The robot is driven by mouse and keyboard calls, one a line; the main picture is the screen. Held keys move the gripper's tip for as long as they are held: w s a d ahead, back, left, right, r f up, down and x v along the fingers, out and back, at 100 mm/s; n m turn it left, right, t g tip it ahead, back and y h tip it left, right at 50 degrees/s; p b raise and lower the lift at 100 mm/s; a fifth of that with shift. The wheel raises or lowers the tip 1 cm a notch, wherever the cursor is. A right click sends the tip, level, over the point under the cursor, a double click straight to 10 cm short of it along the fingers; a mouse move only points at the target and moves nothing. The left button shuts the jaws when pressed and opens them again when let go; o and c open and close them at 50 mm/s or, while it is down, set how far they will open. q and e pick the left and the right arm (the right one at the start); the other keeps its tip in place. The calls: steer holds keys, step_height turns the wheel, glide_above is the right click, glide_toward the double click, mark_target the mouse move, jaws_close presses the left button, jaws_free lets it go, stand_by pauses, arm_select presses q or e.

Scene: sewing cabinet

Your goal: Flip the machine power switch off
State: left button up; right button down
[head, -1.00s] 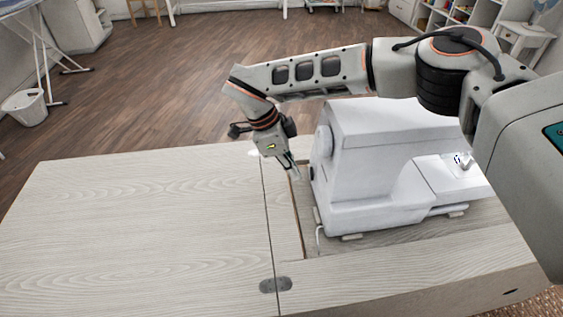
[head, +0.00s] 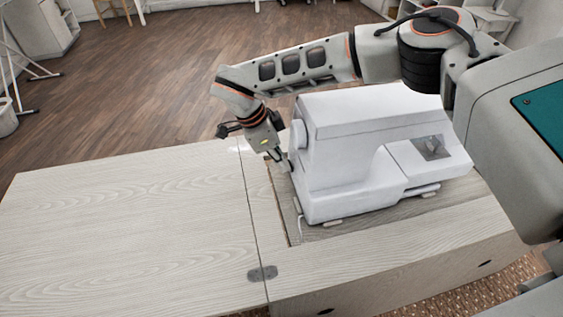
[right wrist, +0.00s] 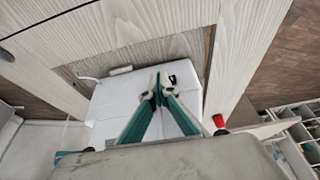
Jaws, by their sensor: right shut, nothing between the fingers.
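The white sewing machine (head: 345,140) stands upright in the opening of the wooden cabinet. In the right wrist view its white end face (right wrist: 125,100) fills the middle. A small black switch (right wrist: 172,80) sits on that face, just to the right of my fingertips. My right gripper (head: 285,165) is shut and empty, pointing down beside the machine's left end, below the handwheel. Its closed teal-and-grey fingers also show in the right wrist view (right wrist: 158,85). I cannot tell whether they touch the machine. The switch is not clear in the head view. My left gripper is out of view.
The pale cabinet top (head: 120,220) extends left and is clear. A metal hinge (head: 262,273) joins its panels. The recess edge (head: 278,205) lies close to my right gripper. A white cord (right wrist: 88,78) runs from the machine. The wooden floor is open behind.

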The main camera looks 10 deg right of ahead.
steer(key=shift+w+d+f+b, duration=0.1)
steer(key=shift+w+f+b, duration=0.1)
steer(key=shift+w, duration=0.25)
steer(key=shift+w+d+f+b, duration=0.1)
steer(key=shift+w+b, duration=0.05)
steer(key=shift+w, duration=0.25)
steer(key=shift+r, duration=0.1)
steer(key=shift+w, duration=0.1)
steer(key=shift+a+r, duration=0.1)
steer(key=shift+r, duration=0.05)
steer(key=v, duration=1.1)
steer(key=shift+a+r, duration=0.3)
